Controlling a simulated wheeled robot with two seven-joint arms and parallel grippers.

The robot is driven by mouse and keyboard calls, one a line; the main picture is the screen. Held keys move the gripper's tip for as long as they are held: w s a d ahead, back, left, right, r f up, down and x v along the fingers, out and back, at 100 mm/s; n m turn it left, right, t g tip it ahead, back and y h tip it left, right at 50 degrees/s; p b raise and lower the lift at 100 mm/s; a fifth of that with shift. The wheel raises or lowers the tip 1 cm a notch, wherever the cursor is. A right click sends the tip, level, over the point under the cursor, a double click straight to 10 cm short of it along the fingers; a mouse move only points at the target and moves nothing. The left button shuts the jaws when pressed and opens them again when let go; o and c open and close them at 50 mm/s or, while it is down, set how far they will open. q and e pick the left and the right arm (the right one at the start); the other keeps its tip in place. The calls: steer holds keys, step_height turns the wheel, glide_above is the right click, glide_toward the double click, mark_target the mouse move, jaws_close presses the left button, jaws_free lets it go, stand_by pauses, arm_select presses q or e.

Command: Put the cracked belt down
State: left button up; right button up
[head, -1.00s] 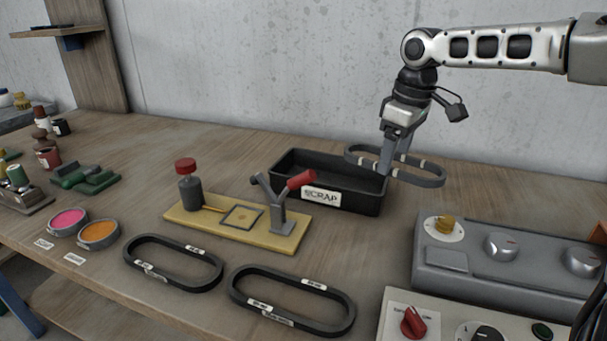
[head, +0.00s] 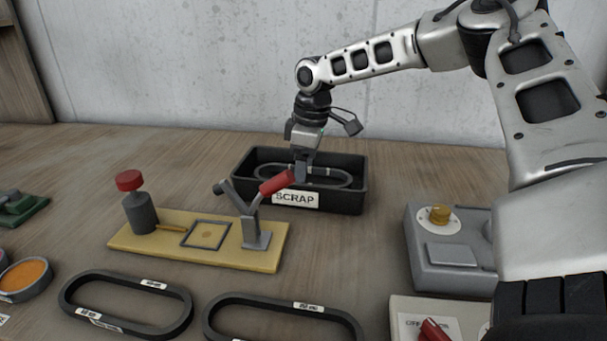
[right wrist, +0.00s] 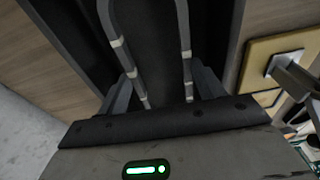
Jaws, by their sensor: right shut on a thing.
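The cracked belt, a dark loop with pale bands (right wrist: 185,42), is down inside the black scrap bin (head: 345,202) in the head view, within its walls. Whether it touches the bin floor cannot be seen. My right gripper (head: 301,174) reaches down into the bin from above and is shut on the belt. Its fingertips are partly hidden by the bin's front wall and a red handle. In the right wrist view the belt stretches away between the gripper's fingers (right wrist: 165,85). My left gripper is not in view.
A yellow fixture board (head: 120,238) with a red-handled lever (head: 277,183) stands just in front of the bin. Two other belts (head: 180,325) (head: 283,298) lie at the front. A grey control box (head: 450,280) is at right. Bare table lies left of the bin.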

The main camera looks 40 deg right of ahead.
steer(key=shift+f, duration=0.75)
steer(key=o, duration=0.7)
steer(key=shift+f, duration=0.1)
steer(key=shift+o, duration=0.2)
step_height(320, 180, up, 12)
steer(key=s, duration=0.1)
steer(key=shift+d+p, duration=0.4)
